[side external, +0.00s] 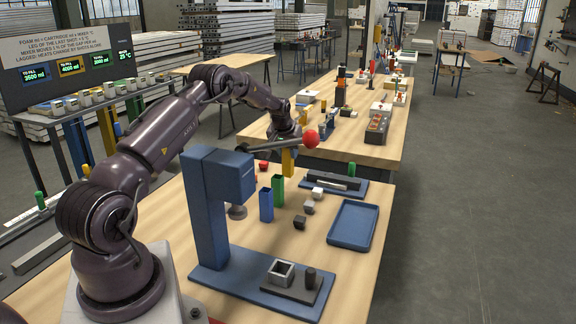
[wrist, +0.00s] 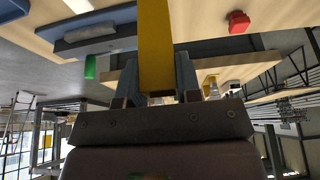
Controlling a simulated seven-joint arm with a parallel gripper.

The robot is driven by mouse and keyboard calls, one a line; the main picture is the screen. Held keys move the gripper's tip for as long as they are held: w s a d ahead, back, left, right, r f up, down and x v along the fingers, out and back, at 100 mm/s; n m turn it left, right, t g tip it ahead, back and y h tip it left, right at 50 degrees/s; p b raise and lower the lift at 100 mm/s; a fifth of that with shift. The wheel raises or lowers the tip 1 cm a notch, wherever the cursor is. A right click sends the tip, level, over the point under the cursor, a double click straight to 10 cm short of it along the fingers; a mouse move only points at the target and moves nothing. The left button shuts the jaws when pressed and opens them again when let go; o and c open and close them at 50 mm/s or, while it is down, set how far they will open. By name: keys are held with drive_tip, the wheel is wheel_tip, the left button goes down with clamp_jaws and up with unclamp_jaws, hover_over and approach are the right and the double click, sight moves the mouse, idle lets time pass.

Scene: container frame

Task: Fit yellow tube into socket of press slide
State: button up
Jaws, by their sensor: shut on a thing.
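The yellow tube (side external: 288,163) is held upright in my gripper (side external: 289,150), above the table behind the blue press (side external: 207,205). In the wrist view, the yellow tube (wrist: 156,45) lies between the two fingers of my gripper (wrist: 157,75), which are shut on it. The press slide (side external: 297,290) is a dark grey plate at the front of the press base. It carries a pale square socket (side external: 281,272) with a dark opening and a dark peg (side external: 310,278) beside it. The tube is well apart from the socket.
A blue tube (side external: 266,204) and a green tube (side external: 277,190) stand upright on the table. Small blocks, including a white one (side external: 317,193) and a black one (side external: 300,222), lie nearby. A blue tray (side external: 338,238) is at the right. The press lever's red knob (side external: 310,139) sticks out near my gripper.

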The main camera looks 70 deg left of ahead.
drive_tip(key=w+d+r+m, duration=0.1)
drive_tip(key=w+d+r, duration=0.25)
drive_tip(key=d, duration=0.55)
drive_tip(key=w+d+r+m+h, duration=0.1)
drive_tip(key=w+d+r, duration=0.25)
drive_tip(key=d, duration=0.55)
drive_tip(key=w+d+r+m, duration=0.1)
drive_tip(key=w+d+r, duration=0.1)
drive_tip(key=d+r, duration=0.5)
drive_tip(key=s+d+f+m+t+h, duration=0.1)
drive_tip(key=s+d+f+m, duration=0.25)
drive_tip(key=s+d, duration=0.6)
drive_tip(key=s+d+f+m+h, duration=0.1)
drive_tip(key=s+d+f+m, duration=0.3)
drive_tip(key=s+d, duration=0.55)
drive_tip(key=s+a+n+g+y, duration=0.1)
drive_tip(key=s+a+n+g, duration=0.2)
drive_tip(key=n, duration=1.1)
drive_tip(key=s+a+n+g+y, duration=0.2)
drive_tip(key=s+a+n+g, duration=0.1)
drive_tip(key=n, duration=1.1)
drive_tip(key=shift+s+a+g, duration=0.35)
drive_tip(key=shift+a+g, duration=0.35)
drive_tip(key=shift+a, duration=0.4)
